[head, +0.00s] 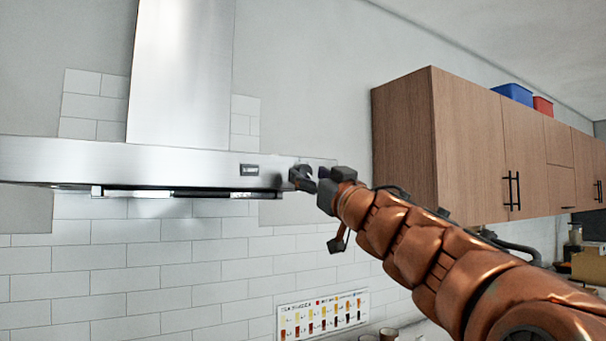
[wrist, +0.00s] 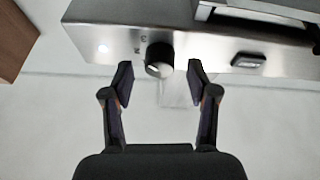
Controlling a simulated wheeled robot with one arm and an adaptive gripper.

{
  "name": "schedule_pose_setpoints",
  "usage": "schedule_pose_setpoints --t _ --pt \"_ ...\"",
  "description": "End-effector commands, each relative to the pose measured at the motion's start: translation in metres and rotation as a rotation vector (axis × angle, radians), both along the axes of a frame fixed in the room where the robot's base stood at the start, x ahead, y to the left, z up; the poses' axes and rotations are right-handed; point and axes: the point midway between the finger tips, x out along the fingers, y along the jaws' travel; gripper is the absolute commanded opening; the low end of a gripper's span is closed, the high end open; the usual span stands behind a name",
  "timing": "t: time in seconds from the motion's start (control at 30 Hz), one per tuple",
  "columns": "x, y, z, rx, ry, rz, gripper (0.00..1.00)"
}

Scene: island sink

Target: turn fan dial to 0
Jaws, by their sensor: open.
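The fan dial (wrist: 159,59) is a round black knob with a light face on the front of the steel range hood. In the wrist view it sits just beyond my fingertips, between them. The panel beside it carries small dark markings, too blurred to read fully. My gripper (wrist: 160,70) is open, with one finger on each side of the dial and a gap to both. In the head view my gripper (head: 302,178) is at the hood's right end and hides the dial.
The range hood (head: 60,160) spans the left, with a small dark rectangular panel (head: 249,170) on its front. A wooden wall cabinet (head: 400,140) hangs to the right. A colourful chart (head: 322,315) is on the tiled wall below. The space in front of the hood is free.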

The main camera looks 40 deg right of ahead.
Motion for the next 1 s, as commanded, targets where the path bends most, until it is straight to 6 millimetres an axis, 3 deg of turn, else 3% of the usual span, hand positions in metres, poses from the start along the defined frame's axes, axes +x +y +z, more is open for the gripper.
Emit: schedule_pose_setpoints --t 0.2,0.53,1.0 --pt "0.0115 -0.0004 0.0054 0.0 -0.002 0.002 0.59" --pt "0.0129 0.0001 0.0058 0.0 -0.002 0.002 0.58" --pt "0.013 0.0002 0.0057 0.0 -0.001 0.001 0.09"
